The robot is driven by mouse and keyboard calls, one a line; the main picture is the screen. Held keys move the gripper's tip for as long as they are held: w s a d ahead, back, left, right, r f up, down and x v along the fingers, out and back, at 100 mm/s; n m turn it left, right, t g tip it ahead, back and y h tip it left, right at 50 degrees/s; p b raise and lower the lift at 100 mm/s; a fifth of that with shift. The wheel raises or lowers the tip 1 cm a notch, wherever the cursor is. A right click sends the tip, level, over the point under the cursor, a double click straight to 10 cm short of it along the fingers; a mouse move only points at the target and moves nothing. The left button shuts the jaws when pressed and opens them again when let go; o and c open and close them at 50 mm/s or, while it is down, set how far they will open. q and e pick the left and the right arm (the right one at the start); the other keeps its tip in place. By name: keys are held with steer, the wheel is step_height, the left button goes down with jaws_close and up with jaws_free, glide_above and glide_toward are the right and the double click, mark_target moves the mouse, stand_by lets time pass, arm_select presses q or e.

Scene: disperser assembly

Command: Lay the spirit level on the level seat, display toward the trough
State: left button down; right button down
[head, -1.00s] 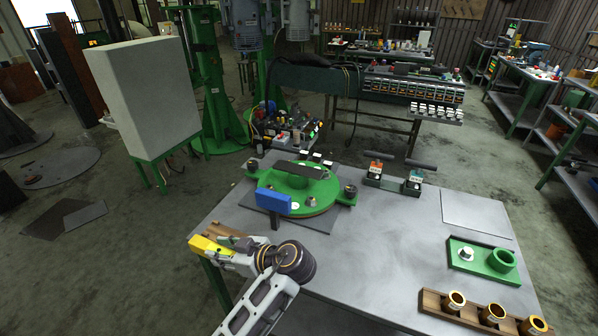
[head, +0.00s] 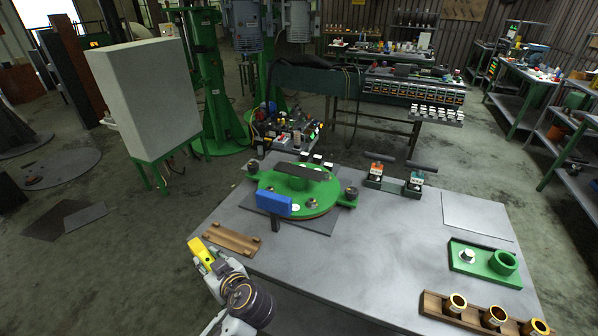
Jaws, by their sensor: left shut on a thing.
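The yellow spirit level (head: 201,250) is at the front left corner of the table, in my left gripper (head: 212,262). My left gripper is shut on it, and the level is tilted, beside the wooden cradle (head: 232,239). The gripper partly hides the level, and I cannot make out its display. The green round assembly (head: 318,203) lies on a dark plate in the middle of the table, with a long dark bar (head: 302,171) across its top. A blue block (head: 273,203) stands on a post at its front. I cannot tell for sure which part is the level seat or the trough. My right gripper is not in view.
A stand with two dark-handled tools (head: 394,184) is behind right of the assembly. A green tray (head: 484,260) and a wooden rack with brass-coloured rings (head: 470,314) are at the right. The table's front middle is clear.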

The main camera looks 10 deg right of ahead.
arm_select(q)
steer(key=a+f+m+t+h, duration=0.2)
steer(key=a+f+m+h, duration=0.3)
steer(key=a+m+h, duration=0.1)
steer(key=shift+w+a+f+m+h, duration=0.15)
steer(key=shift+w+f+m+h, duration=0.25)
steer(key=shift+h, duration=0.5)
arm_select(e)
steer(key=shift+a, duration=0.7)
arm_select(q)
steer(key=shift+s+r, duration=0.1)
steer(key=shift+r, duration=0.05)
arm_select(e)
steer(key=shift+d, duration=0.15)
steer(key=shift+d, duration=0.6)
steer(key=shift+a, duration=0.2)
arm_select(q)
steer(key=shift+a, duration=0.2)
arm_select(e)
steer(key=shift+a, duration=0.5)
